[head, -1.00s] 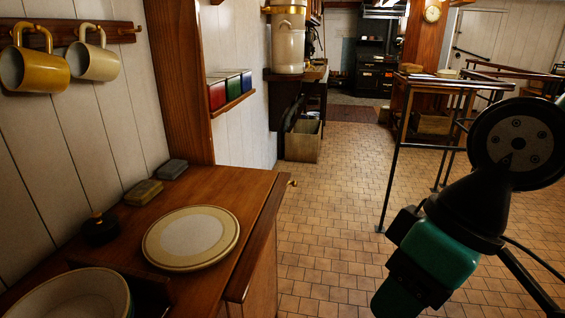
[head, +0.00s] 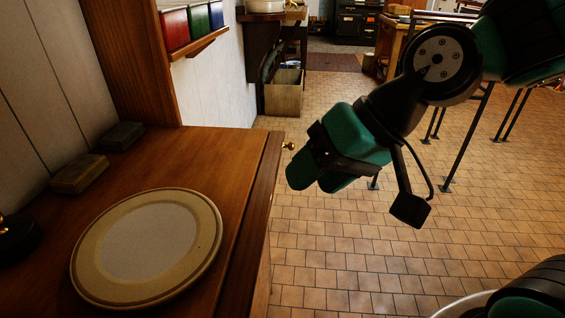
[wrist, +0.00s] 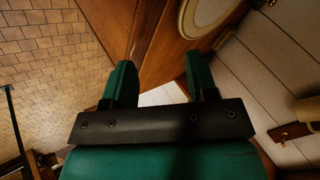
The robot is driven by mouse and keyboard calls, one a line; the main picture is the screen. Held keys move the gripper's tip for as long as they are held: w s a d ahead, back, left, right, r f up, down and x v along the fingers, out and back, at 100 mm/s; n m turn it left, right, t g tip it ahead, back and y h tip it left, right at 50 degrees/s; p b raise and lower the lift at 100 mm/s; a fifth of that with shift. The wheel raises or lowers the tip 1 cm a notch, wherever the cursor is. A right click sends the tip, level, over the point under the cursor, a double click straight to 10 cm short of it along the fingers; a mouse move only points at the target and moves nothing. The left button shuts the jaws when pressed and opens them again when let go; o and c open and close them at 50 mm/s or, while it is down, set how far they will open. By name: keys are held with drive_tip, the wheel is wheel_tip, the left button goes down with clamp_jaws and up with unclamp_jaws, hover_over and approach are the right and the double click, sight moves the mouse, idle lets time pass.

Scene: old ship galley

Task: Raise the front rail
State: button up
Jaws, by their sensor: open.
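The front rail (head: 257,205) is a dark wooden strip along the counter's front edge. It lies low, about level with the countertop. A small brass knob (head: 288,146) shows at its far end. My gripper (head: 316,180) is open and empty, with green fingers. The exact gap to the rail cannot be told.
A cream plate (head: 150,245) lies on the counter (head: 190,160) close behind the rail. Two small blocks (head: 80,174) and a black object (head: 15,240) sit by the wall. Coloured tins (head: 195,22) stand on a shelf.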

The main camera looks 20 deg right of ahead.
drive_tip(key=w+d+f+m+t+b, duration=1.2)
drive_tip(key=w+m+b, duration=0.3)
drive_tip(key=m+b, duration=0.3)
drive_tip(key=w+a+f+p, duration=0.1)
drive_tip(key=w+a+p, duration=0.2)
drive_tip(key=w+p, duration=0.2)
drive_tip(key=w+a+f+n+p, duration=0.1)
drive_tip(key=w+a+p, duration=0.2)
drive_tip(key=w+p, duration=0.3)
drive_tip(key=w, duration=0.4)
drive_tip(key=shift+w+a+f, duration=0.35)
drive_tip(key=shift+f, duration=0.05)
drive_tip(key=shift+c, duration=0.5)
drive_tip(key=shift+p, duration=0.35)
clamp_jaws()
